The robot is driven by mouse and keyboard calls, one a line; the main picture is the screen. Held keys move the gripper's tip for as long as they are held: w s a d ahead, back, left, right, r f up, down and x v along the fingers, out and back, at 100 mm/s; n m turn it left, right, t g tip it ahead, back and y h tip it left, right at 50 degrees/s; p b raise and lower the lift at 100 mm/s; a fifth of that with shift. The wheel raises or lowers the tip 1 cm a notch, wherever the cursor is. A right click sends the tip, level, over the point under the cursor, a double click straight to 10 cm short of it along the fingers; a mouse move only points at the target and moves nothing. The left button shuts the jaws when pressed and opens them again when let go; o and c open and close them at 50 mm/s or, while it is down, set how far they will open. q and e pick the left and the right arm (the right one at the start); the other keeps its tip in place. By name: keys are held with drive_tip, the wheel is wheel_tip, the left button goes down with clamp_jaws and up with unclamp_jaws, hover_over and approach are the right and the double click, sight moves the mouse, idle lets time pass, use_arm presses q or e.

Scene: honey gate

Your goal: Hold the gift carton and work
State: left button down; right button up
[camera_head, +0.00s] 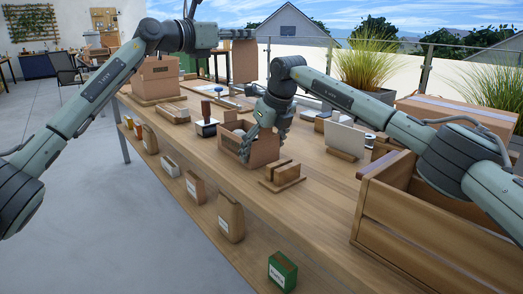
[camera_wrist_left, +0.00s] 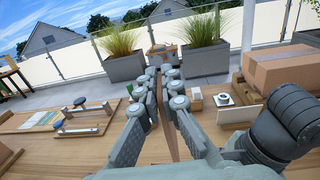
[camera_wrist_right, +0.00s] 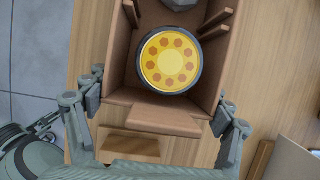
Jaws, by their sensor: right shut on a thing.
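The open brown gift carton (camera_head: 265,150) stands on the long wooden table, seen from above in the right wrist view (camera_wrist_right: 165,119). Inside it sits a round jar top (camera_wrist_right: 168,62), yellow with orange hexagons and a dark rim. A grey rounded thing is partly visible at the carton's far end. My right gripper (camera_wrist_right: 155,112) has its fingers on opposite sides of the carton and is shut on it.
A wooden crate (camera_head: 385,220) and a taped cardboard box (camera_head: 458,112) fill the right end. A slotted wooden block (camera_head: 283,176) is close to the carton. A stamp-like tool (camera_head: 206,125) stands left of it. Another brown carton (camera_head: 160,80) stands farther back.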

sight(235, 78)
idle(0.8)
use_arm(q)
drive_tip(key=shift+m+g+h, duration=0.5)
drive_tip(key=shift+m+g, duration=0.1)
drive_tip(key=shift+f, duration=3.95)
drive_tip(key=shift+f, duration=0.15)
drive_tip(key=shift+f, duration=0.15)
drive_tip(key=shift+f, duration=0.7)
drive_tip(key=shift+f, duration=0.2)
drive_tip(key=shift+f, duration=0.7)
drive_tip(key=shift+f, duration=0.45)
drive_tip(key=shift+f, duration=0.25)
